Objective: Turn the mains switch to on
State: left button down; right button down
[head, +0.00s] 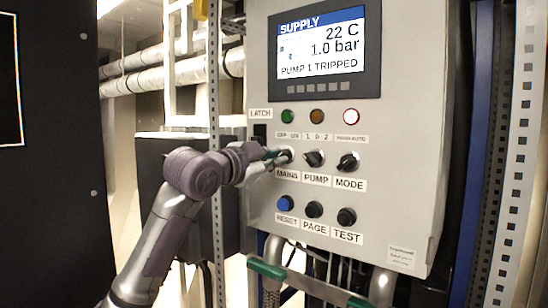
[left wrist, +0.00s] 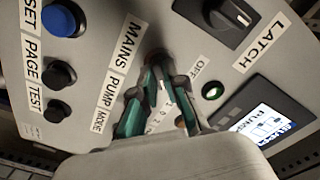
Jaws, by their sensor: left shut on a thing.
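The mains switch (head: 286,155) is a dark rotary knob on the grey panel, above the MAINS label (head: 287,174). In the head view my left gripper (head: 276,155) reaches it from the left and is shut on it. The left wrist view shows the teal-padded fingers (left wrist: 157,72) around the knob, which is mostly hidden between them. The MAINS label lies left of the fingers there, and part of a scale reading OFF (left wrist: 196,68) lies to the right. The knob's pointer direction cannot be told. My right gripper is not in view.
Close by on the panel (head: 400,215) are the PUMP knob (head: 314,158), MODE knob (head: 348,161), blue RESET button (head: 285,203) and LATCH switch (left wrist: 222,18). The display (head: 323,50) reads PUMP 1 TRIPPED.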

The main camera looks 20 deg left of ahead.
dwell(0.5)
pick_arm(q)
jog(key=c, duration=1.2)
grip_release()
jog(key=shift+s, duration=0.1)
jog(key=v, duration=1.2)
jog(key=shift+r, duration=0.1)
